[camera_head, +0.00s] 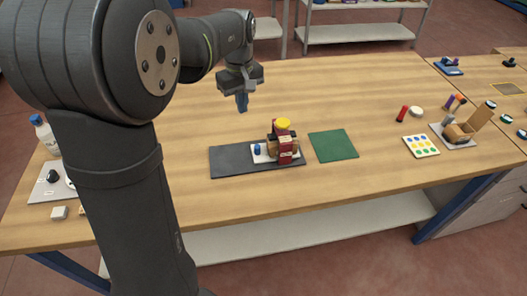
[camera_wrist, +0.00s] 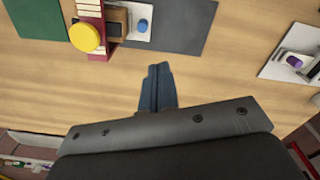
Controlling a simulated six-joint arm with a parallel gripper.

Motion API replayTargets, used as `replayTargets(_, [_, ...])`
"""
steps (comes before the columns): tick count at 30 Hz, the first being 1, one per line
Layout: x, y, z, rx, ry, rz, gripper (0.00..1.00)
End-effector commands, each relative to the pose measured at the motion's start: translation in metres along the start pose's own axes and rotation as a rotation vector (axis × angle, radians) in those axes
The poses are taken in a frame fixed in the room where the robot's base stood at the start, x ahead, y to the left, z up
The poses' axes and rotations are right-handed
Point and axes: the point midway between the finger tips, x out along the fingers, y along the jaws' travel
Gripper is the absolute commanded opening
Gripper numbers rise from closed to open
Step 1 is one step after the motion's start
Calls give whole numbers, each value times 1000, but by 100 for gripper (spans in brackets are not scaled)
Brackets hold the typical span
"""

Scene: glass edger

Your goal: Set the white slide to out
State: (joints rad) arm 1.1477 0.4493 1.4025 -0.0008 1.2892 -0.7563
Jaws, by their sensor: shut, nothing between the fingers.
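A small machine (camera_head: 283,145) with a red upright, wooden parts and a yellow knob stands on a dark grey mat (camera_head: 225,163). A white piece with a blue knob, which looks like the white slide (camera_head: 262,157), sticks out on its left side. In the wrist view the white slide (camera_wrist: 145,12) shows at the top, right of the red upright and yellow knob (camera_wrist: 85,37). My gripper (camera_head: 242,105) is shut and empty, in the air above the table behind the machine. Its blue fingers (camera_wrist: 158,85) touch nothing. The slide's inner end is hidden by the machine.
A green mat (camera_head: 333,145) lies right of the machine. Further right are a card of coloured dots (camera_head: 421,146), a red cylinder (camera_head: 402,113) and a wooden device (camera_head: 460,133). A white plate with a purple knob (camera_wrist: 293,61) shows in the wrist view. The table behind the machine is clear.

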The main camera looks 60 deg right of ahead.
Motion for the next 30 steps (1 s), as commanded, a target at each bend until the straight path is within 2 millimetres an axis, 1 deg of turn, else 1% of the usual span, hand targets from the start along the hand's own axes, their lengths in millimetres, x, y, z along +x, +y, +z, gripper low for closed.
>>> replayTargets(1, [0, 0, 0, 0, 0, 0, 2])
replayTargets(4, [1, -2, -2, -38, -15, 8, 22])
replayTargets(6, [4, -5, -7, -135, -57, 30, 35])
replayTargets(7, [5, -6, -10, -194, -83, 43, 40])
replayTargets(12, [8, -14, -26, -560, -256, 117, 40])
replayTargets(16, [7, -17, -35, -732, -347, 146, 40])
replayTargets(20, [12, -16, -35, -780, -376, 152, 40])
replayTargets(23, [23, -12, -31, -777, -376, 151, 40])
replayTargets(26, [41, -7, -25, -777, -376, 150, 40])
replayTargets(30, [70, 2, -16, -774, -376, 150, 40])
